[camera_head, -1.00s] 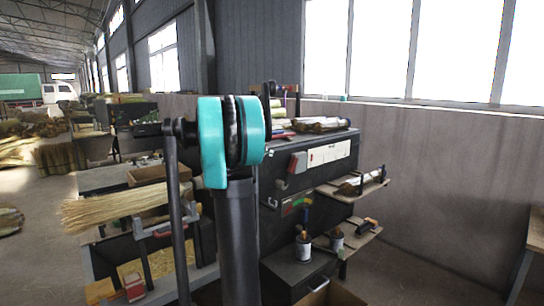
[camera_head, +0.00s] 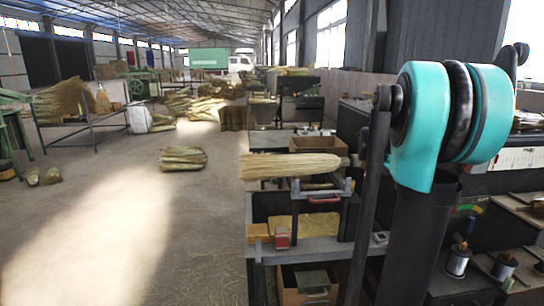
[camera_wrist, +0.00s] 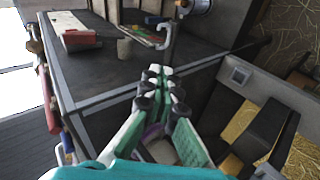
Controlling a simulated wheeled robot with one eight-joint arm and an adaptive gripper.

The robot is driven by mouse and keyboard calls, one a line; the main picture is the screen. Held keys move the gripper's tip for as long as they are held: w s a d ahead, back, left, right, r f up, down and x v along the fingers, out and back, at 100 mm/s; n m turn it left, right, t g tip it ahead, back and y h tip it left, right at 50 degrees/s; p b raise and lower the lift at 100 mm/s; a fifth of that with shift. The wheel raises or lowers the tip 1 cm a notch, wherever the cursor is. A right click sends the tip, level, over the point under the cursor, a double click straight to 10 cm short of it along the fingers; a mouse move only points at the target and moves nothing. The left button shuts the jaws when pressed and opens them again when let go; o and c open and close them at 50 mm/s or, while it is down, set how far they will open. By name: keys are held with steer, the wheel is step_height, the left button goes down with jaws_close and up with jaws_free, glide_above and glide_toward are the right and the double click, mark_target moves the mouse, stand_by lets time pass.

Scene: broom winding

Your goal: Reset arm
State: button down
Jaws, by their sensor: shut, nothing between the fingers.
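My gripper (camera_wrist: 160,74) shows in the wrist view with its teal and dark fingers together at the tips. Nothing is held between them. It is in front of a dark cabinet (camera_wrist: 105,78), and I cannot tell how far off the cabinet is. In the head view my arm with its teal joint stands raised at the right; the gripper itself does not show there.
In the head view a bench right of centre carries a straw bundle (camera_head: 290,166) and a red-handled tool (camera_head: 323,199). A cardboard box (camera_head: 308,288) sits below. Straw bundles (camera_head: 183,158) lie on the floor. The floor at left front is clear.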

steer(key=s+a+f+y, duration=0.5)
steer(key=s+a+f, duration=0.7)
steer(key=a, duration=0.3)
steer(key=s+a+f+t+y, duration=0.1)
steer(key=s+a+f+y, duration=0.3)
steer(key=s+a+f, duration=0.8)
steer(key=a, duration=0.4)
steer(key=shift+f+m+t+y, duration=0.3)
steer(key=shift+f+y, duration=0.05)
steer(key=shift+y, duration=0.05)
